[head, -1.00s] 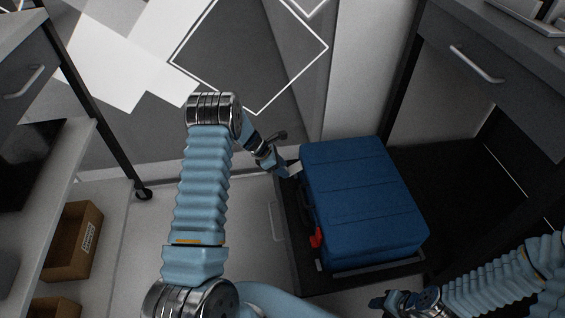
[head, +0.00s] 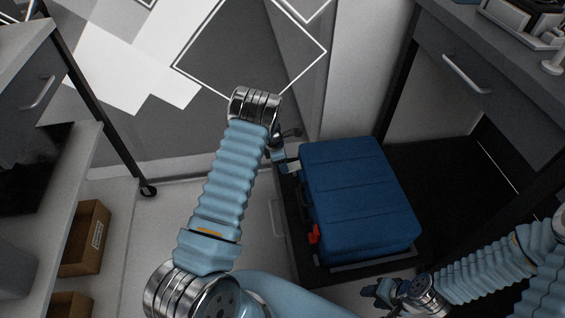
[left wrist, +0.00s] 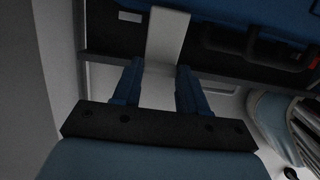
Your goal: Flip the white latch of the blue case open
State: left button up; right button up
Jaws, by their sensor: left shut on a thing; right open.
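The blue case (head: 360,195) lies on a dark base on the floor. Its white latch (left wrist: 167,38) stands out from the case's side in the left wrist view, between my left fingers. It shows small beside the case's far left corner in the head view (head: 292,166). My left gripper (head: 283,161) is shut on this latch; the fingers also show in the left wrist view (left wrist: 158,82). A red latch (head: 314,235) is near the case's front left corner. My right gripper (head: 380,294) is open and empty, in front of the case.
A dark desk with a drawer (head: 466,75) stands at the right, above an open dark space. A shelf unit with cardboard boxes (head: 84,238) is at the left. A patterned wall (head: 235,55) rises behind; light floor lies left of the case.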

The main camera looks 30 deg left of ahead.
pick_arm(q)
jog(key=o, duration=1.1)
jog(key=shift+c, duration=0.2)
jog(key=v, duration=1.3)
jog(key=shift+r, duration=0.4)
jog(key=shift+s+a, duration=0.1)
